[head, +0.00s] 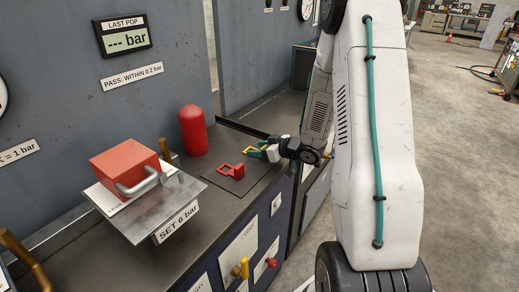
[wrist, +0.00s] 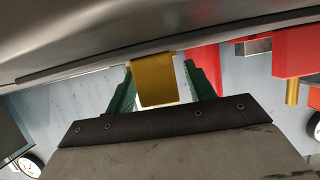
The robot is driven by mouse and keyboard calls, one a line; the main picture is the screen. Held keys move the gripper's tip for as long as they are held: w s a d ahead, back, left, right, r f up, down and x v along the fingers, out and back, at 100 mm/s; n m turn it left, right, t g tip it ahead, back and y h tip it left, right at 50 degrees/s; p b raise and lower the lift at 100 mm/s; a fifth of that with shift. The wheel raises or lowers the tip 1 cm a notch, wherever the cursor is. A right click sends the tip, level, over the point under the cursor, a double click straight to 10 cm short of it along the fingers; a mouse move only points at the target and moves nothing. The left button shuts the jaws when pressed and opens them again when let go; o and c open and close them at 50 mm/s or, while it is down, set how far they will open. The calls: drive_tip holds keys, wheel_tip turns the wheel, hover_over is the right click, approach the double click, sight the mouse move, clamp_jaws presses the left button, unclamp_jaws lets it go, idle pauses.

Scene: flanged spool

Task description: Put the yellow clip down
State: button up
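The yellow clip (head: 249,151) is at the far end of the dark mat, close over it or on it; I cannot tell which. My gripper (head: 262,149) reaches in from the right, its green fingers at the clip. In the wrist view the yellow clip (wrist: 153,82) sits between the two fingertips of my gripper (wrist: 158,65). Its wider edge spans the space between them, and the fingers appear shut on it. The clip's far side is hidden.
A red clip (head: 231,171) lies on the dark mat (head: 238,188), nearer the front. A red cylinder (head: 193,130) stands behind, by the wall. A red block (head: 125,166) with a metal handle sits on a plate at left. Bare mat surrounds the red clip.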

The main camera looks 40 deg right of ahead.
drive_tip(key=shift+r, duration=0.25)
drive_tip(key=v, duration=1.1)
wheel_tip(320, 180, up, 12)
drive_tip(key=s+a+m+g+h, duration=0.2)
drive_tip(key=a+m+g+h, duration=0.15)
drive_tip(key=h, duration=0.55)
drive_tip(key=s+a+r+g+y, duration=0.2)
drive_tip(key=s+a+g, duration=0.2)
drive_tip(key=s+a, duration=0.5)
drive_tip(key=s+a+r+g+y, duration=0.2)
drive_tip(key=s+a+g, duration=0.2)
drive_tip(key=s+a, duration=0.5)
drive_tip(key=s, duration=0.4)
drive_tip(key=shift+s+a+r, duration=0.3)
drive_tip(key=shift+a+r, duration=0.1)
drive_tip(key=shift+m, duration=0.25)
